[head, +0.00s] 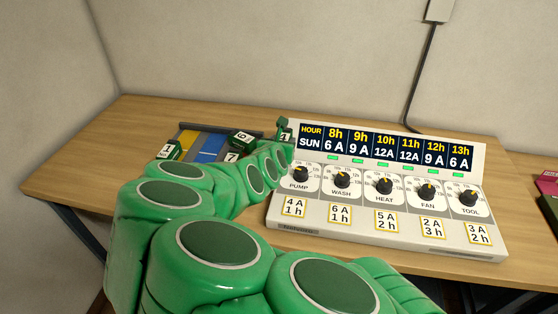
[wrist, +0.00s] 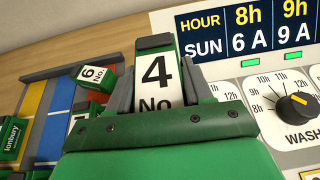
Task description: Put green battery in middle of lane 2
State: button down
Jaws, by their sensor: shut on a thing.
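My gripper (wrist: 157,78) is shut on a green-and-white battery (wrist: 155,72) marked 4, which stands between the two grey fingers in the wrist view. In the head view my gripper (head: 284,128) is beside the left edge of the control panel, right of the lane tray, and the battery is mostly hidden. The lane tray (head: 200,127) lies at the back left of the table, with yellow (head: 187,139) and blue (head: 209,148) lanes showing. In the wrist view its yellow lane (wrist: 35,101) and blue lane (wrist: 60,108) show at left. Lane numbers are not readable.
Green-and-white batteries stand at the tray: one at its left (head: 168,152), one at its right (head: 242,138), and one marked 7 (head: 232,157). The control panel (head: 390,185) with knobs fills the table's right. My arm hides the tray's front.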

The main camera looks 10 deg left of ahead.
jog(key=s+a+f, duration=0.3)
jog(key=s+a, duration=0.1)
jog(key=a, duration=0.2)
jog(key=shift+w+d+f, duration=0.1)
jog(key=shift+f, duration=1.95)
jog(key=shift+d+f, duration=0.1)
jog(key=shift+f, duration=1.95)
jog(key=shift+f, duration=0.1)
jog(key=c, duration=0.7)
grip_release()
jog(key=shift+c, duration=0.2)
jog(key=shift+v, duration=3.8)
jog(key=shift+c, duration=0.2)
